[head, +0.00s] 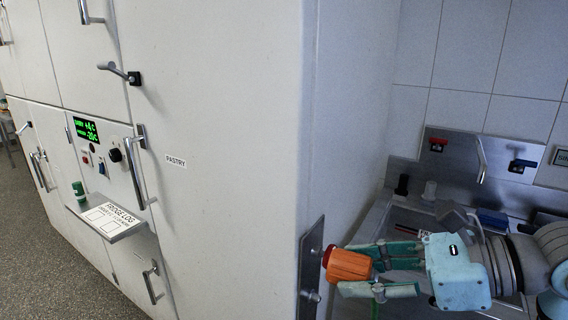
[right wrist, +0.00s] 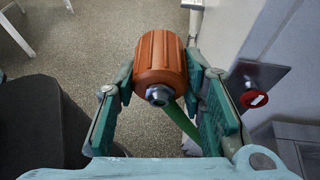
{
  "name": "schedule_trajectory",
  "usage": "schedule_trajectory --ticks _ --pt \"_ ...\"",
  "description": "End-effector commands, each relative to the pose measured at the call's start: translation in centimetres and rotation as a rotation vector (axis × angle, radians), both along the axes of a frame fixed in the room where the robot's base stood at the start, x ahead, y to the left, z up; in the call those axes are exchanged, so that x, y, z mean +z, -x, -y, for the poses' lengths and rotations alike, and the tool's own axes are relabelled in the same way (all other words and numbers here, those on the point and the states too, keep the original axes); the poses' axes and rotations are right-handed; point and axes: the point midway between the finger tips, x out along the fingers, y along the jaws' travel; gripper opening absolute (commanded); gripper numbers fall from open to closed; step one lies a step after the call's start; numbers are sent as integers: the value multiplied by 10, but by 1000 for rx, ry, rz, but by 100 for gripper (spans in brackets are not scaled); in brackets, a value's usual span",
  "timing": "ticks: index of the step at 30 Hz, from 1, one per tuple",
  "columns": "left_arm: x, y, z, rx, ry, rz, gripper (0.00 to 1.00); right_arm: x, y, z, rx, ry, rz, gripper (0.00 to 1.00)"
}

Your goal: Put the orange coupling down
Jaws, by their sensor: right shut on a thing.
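The orange coupling (head: 347,265) is a ribbed cylinder. It sits between the fingertips of my right gripper (head: 372,274), which is shut on it. In the head view it is held in front of the fridge unit's right corner, beside a metal plate. In the right wrist view the coupling (right wrist: 162,62) shows a metal nut on its near end, with the green finger pads of the right gripper (right wrist: 161,85) on both sides. A green strip shows below it. My left gripper is not in view.
A metal plate (head: 311,268) with a red knob (right wrist: 254,98) is on the cabinet edge close to the coupling. A steel sink area (head: 465,160) with a tap lies behind my right arm. A small shelf (head: 112,215) with a fridge log juts out at left. Grey floor is open.

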Motion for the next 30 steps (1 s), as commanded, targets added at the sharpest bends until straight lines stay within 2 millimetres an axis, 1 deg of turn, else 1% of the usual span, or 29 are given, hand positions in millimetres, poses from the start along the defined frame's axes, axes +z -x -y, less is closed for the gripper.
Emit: schedule_trajectory --ticks 1,3,6,9,14,18,21,24,30 --pt "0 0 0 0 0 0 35 -6 -5 10 -46 6 -6 0" --pt "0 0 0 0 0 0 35 -16 -11 23 -103 7 -7 0" --pt "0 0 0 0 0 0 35 -36 -16 38 -167 9 -10 0" --pt "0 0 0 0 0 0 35 -57 -16 50 -204 9 -11 0" --pt "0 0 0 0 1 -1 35 -97 -7 62 -228 11 -13 0" --pt "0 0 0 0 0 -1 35 -135 7 69 -218 11 -14 0" --pt "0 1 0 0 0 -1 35 -154 16 72 -209 8 -10 0" --pt "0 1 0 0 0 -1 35 -163 21 73 -207 4 -5 0" --pt "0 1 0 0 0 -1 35 -165 22 73 -207 2 0 0"
